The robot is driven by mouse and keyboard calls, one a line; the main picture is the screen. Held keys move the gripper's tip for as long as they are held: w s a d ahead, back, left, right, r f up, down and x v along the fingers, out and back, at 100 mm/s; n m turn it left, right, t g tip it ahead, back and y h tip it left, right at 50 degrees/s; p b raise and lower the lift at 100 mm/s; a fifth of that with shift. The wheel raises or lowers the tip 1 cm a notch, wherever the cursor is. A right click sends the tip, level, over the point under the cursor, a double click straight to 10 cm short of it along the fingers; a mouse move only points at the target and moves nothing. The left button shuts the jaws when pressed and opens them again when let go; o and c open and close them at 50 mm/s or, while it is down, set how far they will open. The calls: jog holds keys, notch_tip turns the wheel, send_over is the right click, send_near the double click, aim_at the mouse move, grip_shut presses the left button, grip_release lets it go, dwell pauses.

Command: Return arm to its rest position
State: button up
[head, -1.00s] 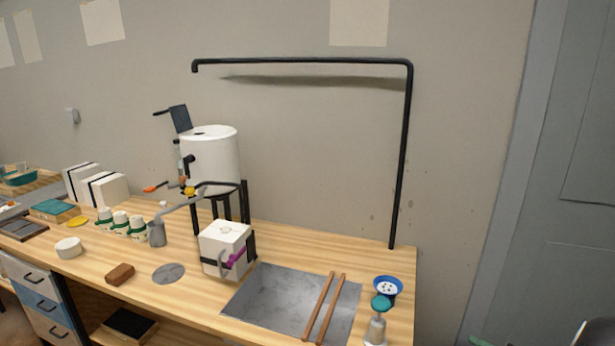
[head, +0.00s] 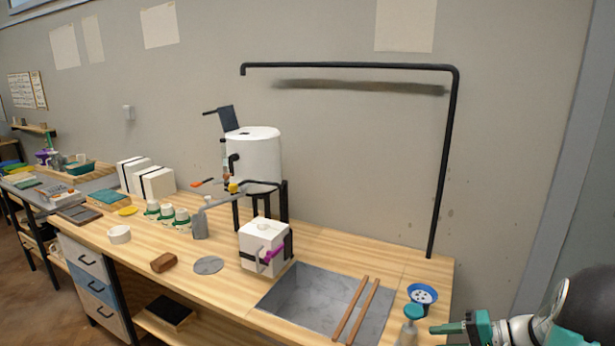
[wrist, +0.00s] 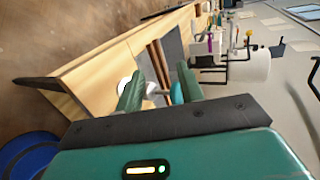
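My gripper (head: 446,329) shows at the lower right edge of the head view, just right of the bottle with the teal top (head: 411,318) and near the bench's right end. In the wrist view its two green fingers (wrist: 160,88) stand apart, so it is open. I see nothing held between them; the bench lies beyond the fingertips, seen sideways. Most of my arm is outside the head view, and its full pose cannot be told.
The wooden bench (head: 335,246) has a sunken sink (head: 305,298) with two wooden rods (head: 350,310) across it. A blue strainer (head: 423,294) lies to its right. A white box (head: 258,247) and a white drum (head: 256,160) stand behind. A black pipe (head: 447,160) rises at the bench's right end.

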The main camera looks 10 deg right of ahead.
jog(key=s+a+r+n+h, duration=0.2)
jog(key=s+a+r+h, duration=0.1)
jog(key=a, duration=0.6)
jog(key=s+a+r+n+g+h, duration=0.1)
jog(key=s+a+r+n+h, duration=0.2)
jog(key=a, duration=0.6)
jog(key=s+a+r+n+g+h, duration=0.1)
jog(key=s+a+r+n+h, duration=0.2)
jog(key=s+a+r, duration=0.4)
jog(key=shift+a+r+h, duration=0.35)
jog(key=shift+a+h, duration=0.25)
jog(key=shift+a, duration=0.55)
jog(key=shift+s+d, duration=0.1)
jog(key=shift+d, duration=0.05)
